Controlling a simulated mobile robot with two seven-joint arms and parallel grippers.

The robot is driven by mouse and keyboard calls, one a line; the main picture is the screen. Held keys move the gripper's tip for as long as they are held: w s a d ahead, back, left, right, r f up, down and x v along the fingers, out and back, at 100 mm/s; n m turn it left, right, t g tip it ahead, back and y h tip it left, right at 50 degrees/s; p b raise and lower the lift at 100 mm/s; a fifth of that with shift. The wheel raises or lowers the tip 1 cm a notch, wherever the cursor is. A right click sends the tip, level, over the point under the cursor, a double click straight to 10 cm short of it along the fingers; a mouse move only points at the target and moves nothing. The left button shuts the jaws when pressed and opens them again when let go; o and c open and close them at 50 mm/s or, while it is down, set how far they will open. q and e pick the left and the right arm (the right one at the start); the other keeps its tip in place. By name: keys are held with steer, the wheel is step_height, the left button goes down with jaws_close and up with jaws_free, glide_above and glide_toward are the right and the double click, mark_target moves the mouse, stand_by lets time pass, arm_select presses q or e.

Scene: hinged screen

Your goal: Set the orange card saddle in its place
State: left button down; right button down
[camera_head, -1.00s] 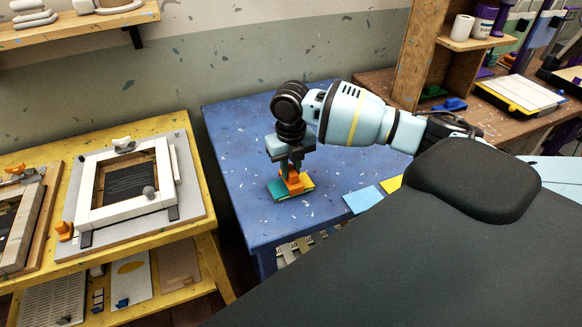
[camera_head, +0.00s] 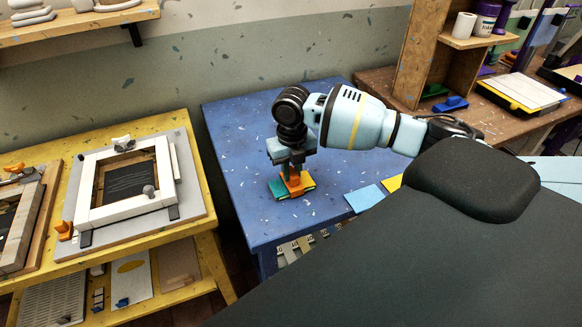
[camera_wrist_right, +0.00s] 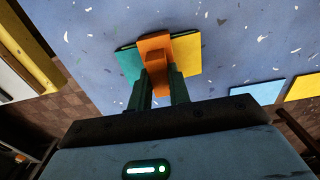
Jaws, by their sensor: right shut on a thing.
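The orange card saddle (camera_head: 294,186) is between the fingers of my right gripper (camera_head: 291,170), which is shut on it, low over the blue table (camera_head: 236,150). In the right wrist view the orange saddle (camera_wrist_right: 154,50) lies across a green card (camera_wrist_right: 129,65) on the left and a yellow card (camera_wrist_right: 188,55) on the right. The dark fingers of the gripper (camera_wrist_right: 158,84) close on its near part. I cannot tell whether the saddle touches the cards. My left gripper is out of view.
A light blue card (camera_head: 365,198) and a yellow card (camera_head: 391,183) lie to the right on the blue table. A yellow table with a white frame (camera_head: 84,190) stands at the left. A brown bench with a wooden shelf (camera_head: 415,60) stands at the back right.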

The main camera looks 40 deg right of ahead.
mark_target(292, 173)
steer(key=shift+f, duration=0.25)
steer(key=c, duration=1.2)
jaws_free()
steer(key=shift+c, duration=0.2)
steer(key=shift+r, duration=0.15)
step_height(292, 173, up, 8)
steer(key=shift+f, duration=0.2)
